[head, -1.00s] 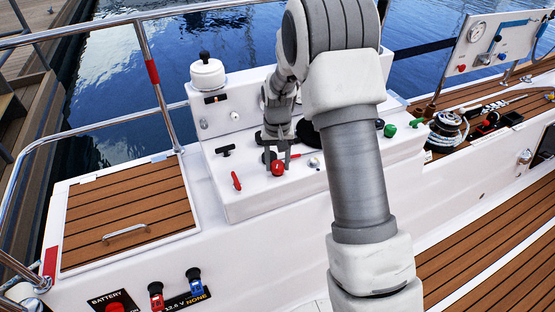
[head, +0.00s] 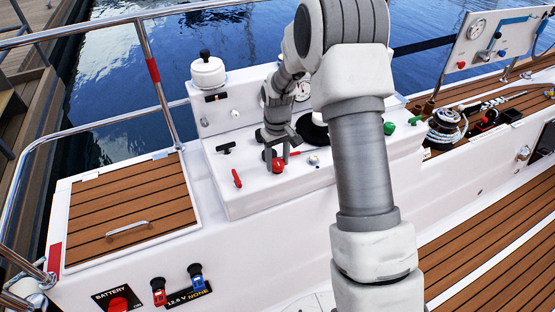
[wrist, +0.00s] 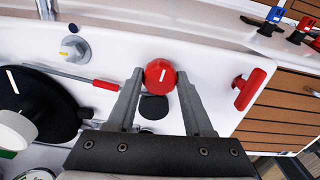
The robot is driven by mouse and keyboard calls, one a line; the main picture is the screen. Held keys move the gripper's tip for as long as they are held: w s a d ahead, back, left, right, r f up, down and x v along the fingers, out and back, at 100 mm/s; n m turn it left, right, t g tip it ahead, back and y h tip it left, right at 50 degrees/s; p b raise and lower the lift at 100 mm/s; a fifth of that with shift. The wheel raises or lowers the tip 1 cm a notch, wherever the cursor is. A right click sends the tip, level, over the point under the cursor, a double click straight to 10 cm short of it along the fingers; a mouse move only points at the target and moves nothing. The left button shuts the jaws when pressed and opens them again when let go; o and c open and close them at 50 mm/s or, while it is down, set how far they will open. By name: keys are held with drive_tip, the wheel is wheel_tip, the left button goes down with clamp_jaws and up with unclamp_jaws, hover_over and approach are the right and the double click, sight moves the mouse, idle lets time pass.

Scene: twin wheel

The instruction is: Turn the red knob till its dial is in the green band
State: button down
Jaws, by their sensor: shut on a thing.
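The red knob (head: 278,165) is on the white console. In the wrist view the knob (wrist: 160,73) sits between the two fingertips, with a white line on its face. My gripper (head: 277,160) is shut on the knob; its fingers (wrist: 160,78) touch it on both sides. A round dial (head: 303,90) shows behind my wrist in the head view, partly hidden by my arm. A sliver of a dial (wrist: 35,174) shows at the lower edge of the wrist view. I cannot read a needle or green band on either.
A red-handled lever (wrist: 105,84) and a grey knob (wrist: 75,48) lie left of the knob in the wrist view. A red T-handle (wrist: 250,90) is to its right. A large black round part (wrist: 35,100) stands close by.

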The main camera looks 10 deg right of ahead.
sight(278, 162)
drive_tip(key=shift+c, duration=1.5)
unclamp_jaws()
wheel_tip(278, 162, up, 18)
drive_tip(key=p, duration=0.3)
drive_tip(key=shift+f+p, duration=0.25)
drive_tip(key=shift+p, duration=0.1)
drive_tip(key=s+r+m+t+p, duration=0.1)
drive_tip(key=s+r+p, duration=0.2)
drive_tip(key=s+r, duration=0.4)
drive_tip(key=s+r+t+p, duration=0.2)
drive_tip(key=s+r, duration=0.3)
drive_tip(key=r, duration=0.5)
drive_tip(key=s+r+m+t+p, duration=0.1)
drive_tip(key=s+r+p, duration=0.1)
drive_tip(key=s, duration=0.6)
drive_tip(key=s+r+m+t+p, duration=0.1)
drive_tip(key=s+r+p, duration=0.2)
drive_tip(key=s, duration=0.5)
drive_tip(key=shift+s+r+t, duration=0.15)
drive_tip(key=shift+r+t, duration=0.15)
drive_tip(key=shift+r, duration=0.05)
